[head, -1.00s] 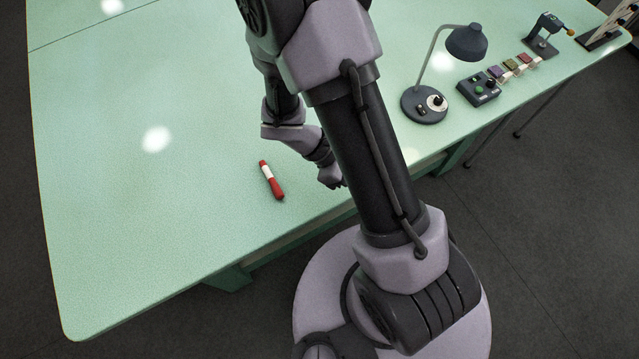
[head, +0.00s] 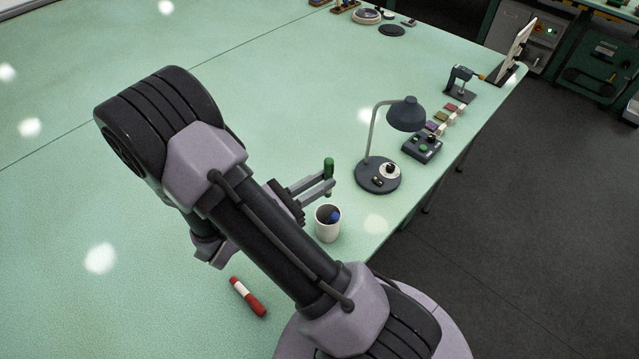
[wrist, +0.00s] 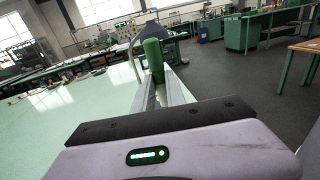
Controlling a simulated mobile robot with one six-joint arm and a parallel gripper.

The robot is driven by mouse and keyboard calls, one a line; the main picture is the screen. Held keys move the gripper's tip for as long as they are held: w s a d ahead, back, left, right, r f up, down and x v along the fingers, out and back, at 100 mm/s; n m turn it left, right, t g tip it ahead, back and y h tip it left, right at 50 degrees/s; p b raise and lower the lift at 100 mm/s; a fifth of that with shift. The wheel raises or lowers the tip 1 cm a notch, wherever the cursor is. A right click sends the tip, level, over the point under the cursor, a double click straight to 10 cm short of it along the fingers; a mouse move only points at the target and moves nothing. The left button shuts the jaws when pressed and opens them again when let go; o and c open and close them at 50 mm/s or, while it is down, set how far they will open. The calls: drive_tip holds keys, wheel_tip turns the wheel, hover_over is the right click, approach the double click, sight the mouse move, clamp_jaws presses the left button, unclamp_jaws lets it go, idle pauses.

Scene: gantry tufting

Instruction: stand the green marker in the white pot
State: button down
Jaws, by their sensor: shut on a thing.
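The green marker (head: 328,170) is upright between the fingertips of my gripper (head: 328,188), which is shut on it. In the wrist view the marker (wrist: 153,58) stands at the end of the two fingers. The white pot (head: 327,230) stands upright on the table, just below the gripper in the head view, with a blue-tipped thing inside it. The marker is apart from the pot and appears higher than its rim. The pot cannot be made out in the wrist view.
A red and white marker (head: 248,297) lies on the table (head: 330,80) near my arm. A desk lamp (head: 378,178) stands just right of the pot, its head above. A control box (head: 422,147) is further right. The table's left side is clear.

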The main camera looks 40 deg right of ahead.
drive_tip(key=shift+f+b, duration=3.8)
drive_tip(key=shift+f, duration=1.2)
drive_tip(key=c, duration=1.3)
unclamp_jaws()
drive_tip(key=shift+w+a, duration=0.1)
drive_tip(key=w+a+p, duration=0.1)
drive_tip(key=a+p, duration=0.3)
drive_tip(key=a, duration=1.3)
drive_tip(key=shift+w+r+p, duration=0.15)
drive_tip(key=shift+p, duration=0.2)
drive_tip(key=shift+a, duration=0.1)
